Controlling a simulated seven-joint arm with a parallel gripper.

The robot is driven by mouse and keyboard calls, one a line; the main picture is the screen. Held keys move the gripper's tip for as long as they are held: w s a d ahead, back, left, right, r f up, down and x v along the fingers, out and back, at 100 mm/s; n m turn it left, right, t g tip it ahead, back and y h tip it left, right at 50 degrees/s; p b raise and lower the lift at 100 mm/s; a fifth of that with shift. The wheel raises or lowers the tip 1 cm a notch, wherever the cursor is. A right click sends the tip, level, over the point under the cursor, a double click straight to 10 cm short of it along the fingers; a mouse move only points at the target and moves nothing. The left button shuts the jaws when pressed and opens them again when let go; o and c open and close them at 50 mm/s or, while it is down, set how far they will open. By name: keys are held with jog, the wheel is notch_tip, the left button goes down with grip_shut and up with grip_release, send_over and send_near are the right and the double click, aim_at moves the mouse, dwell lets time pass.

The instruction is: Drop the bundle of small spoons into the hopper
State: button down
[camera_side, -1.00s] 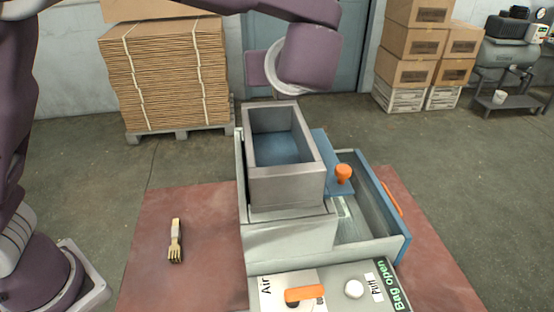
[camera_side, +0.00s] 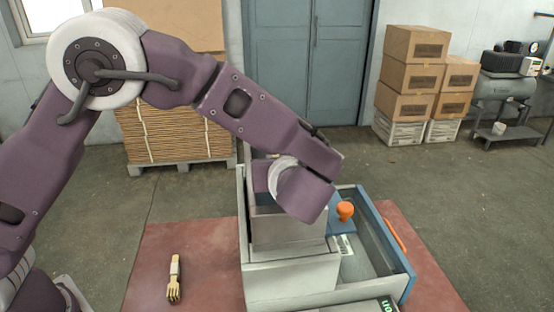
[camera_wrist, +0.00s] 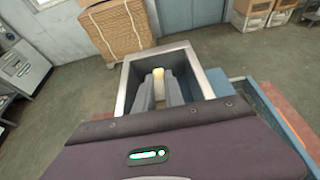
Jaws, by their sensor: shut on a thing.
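The hopper (camera_side: 288,230) is a grey, open-topped box on top of the press. My gripper (camera_wrist: 159,96) is over and partly inside the hopper mouth in the wrist view, between the rim walls (camera_wrist: 202,74). Its fingers are shut on a pale yellow and white piece, which looks like the bundle of small spoons (camera_wrist: 158,73); only a little of it shows between the fingers. In the side view the fingers and the bundle are hidden behind my wrist and the hopper wall.
A tied wooden bundle with fork-like tines (camera_side: 174,278) lies on the red table (camera_side: 212,245) left of the press. An open blue-edged drawer (camera_side: 385,235) and an orange knob (camera_side: 345,211) are right of the hopper. Stacked cardboard (camera_side: 165,140) stands behind.

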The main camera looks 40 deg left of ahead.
jog(key=shift+f, duration=0.4)
jog(key=c, duration=1.4)
grip_release()
jog(key=shift+s+f, duration=0.15)
jog(key=shift+c, duration=0.2)
